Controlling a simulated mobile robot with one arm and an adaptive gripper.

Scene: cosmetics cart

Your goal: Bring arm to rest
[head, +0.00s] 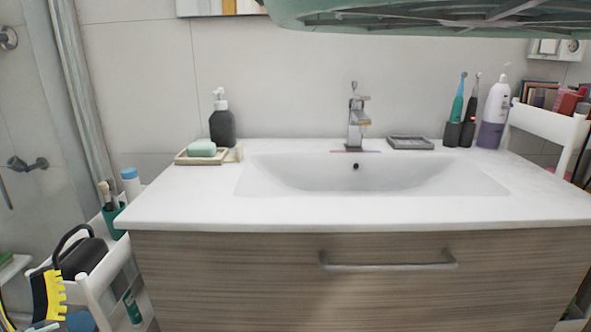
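My arm and my gripper do not show in the head view, so its pose and whether it is open or shut are hidden. A large teal ribbed object (430,14) hangs across the top of the view, close to the camera and cut off by the edge. I cannot tell what holds it up.
A white sink counter (300,211) over a wooden drawer (230,275) fills the middle. A black soap dispenser (222,124), green soap (202,148), toothbrush (457,100) and lotion bottle (494,115) stand behind. White carts (95,288) (548,122) flank it. A black-and-yellow toothed object (48,298) shows lower left.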

